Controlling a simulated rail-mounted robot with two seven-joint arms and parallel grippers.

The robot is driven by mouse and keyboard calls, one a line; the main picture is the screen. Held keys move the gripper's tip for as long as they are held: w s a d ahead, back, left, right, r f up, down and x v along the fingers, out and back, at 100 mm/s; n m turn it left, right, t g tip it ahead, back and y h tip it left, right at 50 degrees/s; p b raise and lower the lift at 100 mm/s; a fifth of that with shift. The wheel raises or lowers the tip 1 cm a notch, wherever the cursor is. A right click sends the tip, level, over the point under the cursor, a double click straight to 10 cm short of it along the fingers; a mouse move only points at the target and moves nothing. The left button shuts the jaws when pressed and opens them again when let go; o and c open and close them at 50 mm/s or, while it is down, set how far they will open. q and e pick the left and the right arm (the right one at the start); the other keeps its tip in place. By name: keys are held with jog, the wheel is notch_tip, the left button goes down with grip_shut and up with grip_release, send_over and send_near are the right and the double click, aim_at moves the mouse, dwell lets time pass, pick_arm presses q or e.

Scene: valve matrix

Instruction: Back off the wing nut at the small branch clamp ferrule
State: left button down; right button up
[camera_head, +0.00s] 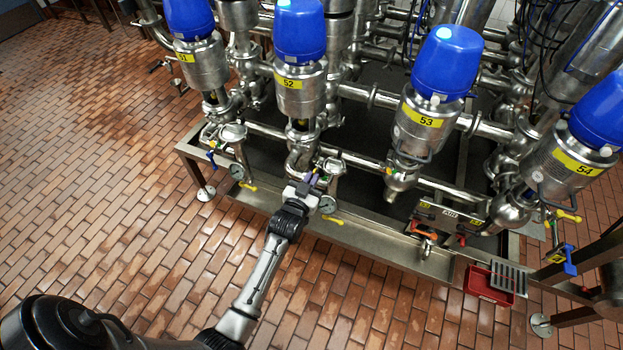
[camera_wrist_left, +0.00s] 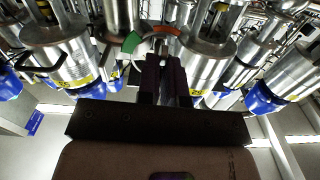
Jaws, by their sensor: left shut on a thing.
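My left gripper (camera_head: 312,180) reaches the small branch piping below valve 52, with its arm coming in from the lower left. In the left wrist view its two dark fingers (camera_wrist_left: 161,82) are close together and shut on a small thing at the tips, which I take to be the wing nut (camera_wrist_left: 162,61). Only a pale bit of it shows; the fingers hide the rest. The small branch clamp ferrule (camera_head: 331,165) is at the fingertips, partly hidden by them. My right gripper is in neither view.
A round gauge (camera_head: 327,204) hangs close to the gripper, with a yellow handle (camera_head: 334,220) below it. Valves 51 (camera_head: 203,66), 53 (camera_head: 424,121) and 54 (camera_head: 569,165) stand alongside. A red bin (camera_head: 489,286) is at the right. The tiled floor in front is clear.

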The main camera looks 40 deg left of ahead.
pick_arm(q)
jog(key=c, duration=1.3)
grip_release()
jog(key=shift+o, duration=0.2)
jog(key=shift+s, duration=0.1)
jog(key=p+v, duration=0.3)
jog(key=v, duration=1)
jog(key=shift+s+d, duration=0.15)
jog(key=shift+s, duration=0.15)
